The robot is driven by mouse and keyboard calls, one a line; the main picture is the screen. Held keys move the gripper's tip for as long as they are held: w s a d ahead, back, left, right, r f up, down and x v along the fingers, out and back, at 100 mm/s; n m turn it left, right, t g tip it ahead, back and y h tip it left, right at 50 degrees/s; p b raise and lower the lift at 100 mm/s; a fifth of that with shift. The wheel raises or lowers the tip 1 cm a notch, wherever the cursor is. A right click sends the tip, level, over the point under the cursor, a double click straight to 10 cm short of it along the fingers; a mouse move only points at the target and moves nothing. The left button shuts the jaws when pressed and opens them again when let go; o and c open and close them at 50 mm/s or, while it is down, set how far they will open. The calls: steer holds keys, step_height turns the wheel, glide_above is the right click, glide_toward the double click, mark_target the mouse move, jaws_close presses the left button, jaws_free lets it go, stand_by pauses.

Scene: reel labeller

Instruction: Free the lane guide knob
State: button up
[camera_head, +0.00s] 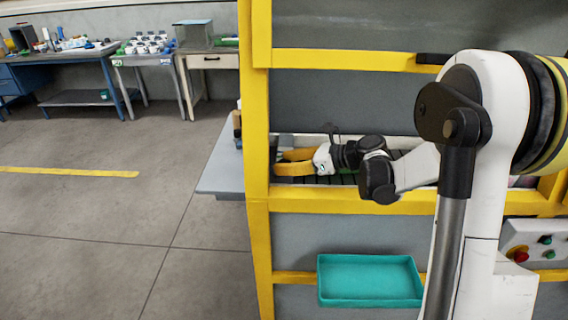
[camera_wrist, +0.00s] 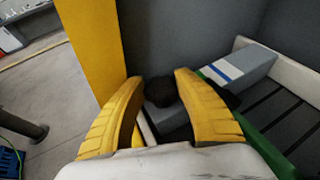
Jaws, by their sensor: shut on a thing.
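The lane guide knob (camera_wrist: 160,92) is a dark, rounded knob in the middle of the wrist view. My gripper (camera_wrist: 161,84) has its two yellow fingers on either side of the knob and is shut on it. A grey block (camera_wrist: 172,124) lies just below the knob, partly hidden by my fingers. In the head view my gripper (camera_head: 297,161) reaches through the opening in the yellow frame, pointing left. The knob is hidden in that view.
A yellow frame post (camera_wrist: 92,40) stands close on the left of my fingers. A grey block with a blue stripe (camera_wrist: 240,66) and a green rail (camera_wrist: 268,151) lie to the right. A teal tray (camera_head: 368,278) and a button panel (camera_head: 535,240) are below the opening.

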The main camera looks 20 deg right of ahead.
steer(key=n+g+y, duration=0.1)
steer(key=n+g, duration=0.1)
steer(key=n+g+y, duration=0.1)
steer(key=n+g, duration=0.1)
steer(key=g, duration=0.1)
steer(key=shift+w+n+y, duration=0.1)
steer(key=shift+n+y, duration=0.2)
steer(key=n+g+p, duration=0.1)
steer(key=n+g, duration=0.3)
steer(key=shift+g, duration=0.4)
steer(key=shift+n, duration=0.3)
steer(key=shift+f, duration=0.1)
steer(key=o, duration=0.9)
